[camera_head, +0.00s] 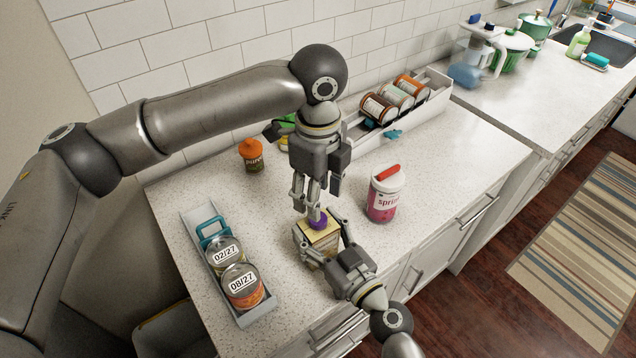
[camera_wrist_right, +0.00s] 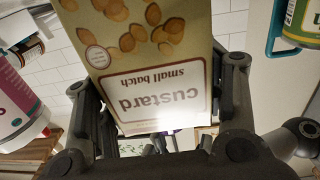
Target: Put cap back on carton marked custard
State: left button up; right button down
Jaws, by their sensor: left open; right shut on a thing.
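The custard carton (camera_head: 326,237) is a pale yellow box standing near the counter's front edge. In the right wrist view its label (camera_wrist_right: 160,95) reads "custard" upside down. My right gripper (camera_head: 322,246) is shut on the carton's sides, and its fingers flank the carton in its wrist view (camera_wrist_right: 160,105). A purple cap (camera_head: 319,221) is at the carton's top. My left gripper (camera_head: 312,211) points down right over the carton, open, with its fingertips at the cap. The fingers partly hide the cap, so I cannot tell whether it is fully seated.
A grey tray (camera_head: 215,262) with dated cans and a blue handle lies left. An orange-topped jar (camera_head: 252,155) stands behind it. A pink-and-white sprinkles tub (camera_head: 384,193) stands close right of the carton. A white rack (camera_head: 437,95) with several cans is against the wall.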

pick_arm(q)
jog(key=n, duration=0.3)
jog(key=shift+r, duration=0.15)
jog(key=n, duration=0.5)
jog(key=shift+r, duration=0.15)
jog(key=n, duration=0.6)
jog(key=shift+r, duration=0.2)
jog(key=n, duration=0.6)
jog(key=shift+r, duration=0.2)
jog(key=n, duration=0.7)
jog(key=shift+r+n, duration=0.2)
jog(key=shift+n, duration=0.2)
jog(key=shift+f, duration=4.05)
